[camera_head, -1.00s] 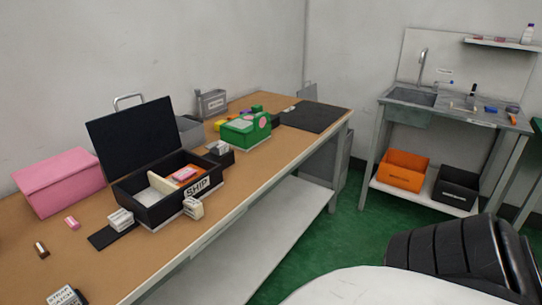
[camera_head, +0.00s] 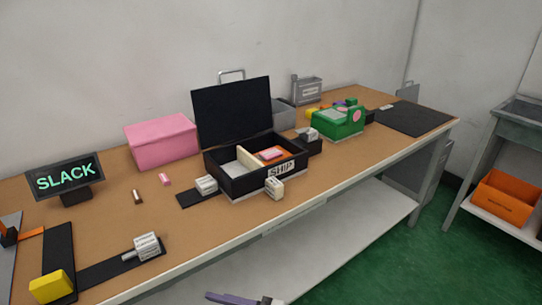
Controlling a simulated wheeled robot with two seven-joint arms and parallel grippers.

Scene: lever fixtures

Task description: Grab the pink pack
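A small pink pack (camera_head: 165,179) lies on the wooden table, left of the black SHIP box. Another small pink piece (camera_head: 271,154) lies inside the SHIP box (camera_head: 250,187), on an orange surface. A large pink box (camera_head: 148,155) with a closed lid stands behind the small pack, near the wall. I cannot tell from the pictures alone which of these is the task's pink pack. Neither of my grippers can be made out in the view.
The SHIP box's black lid (camera_head: 234,110) stands open. White labelled blocks (camera_head: 205,184) sit beside it. A small brown piece (camera_head: 137,196) lies near the small pack. A SLACK sign (camera_head: 65,176) and yellow block (camera_head: 52,284) are left. A purple bar (camera_head: 230,298) shows at the bottom edge.

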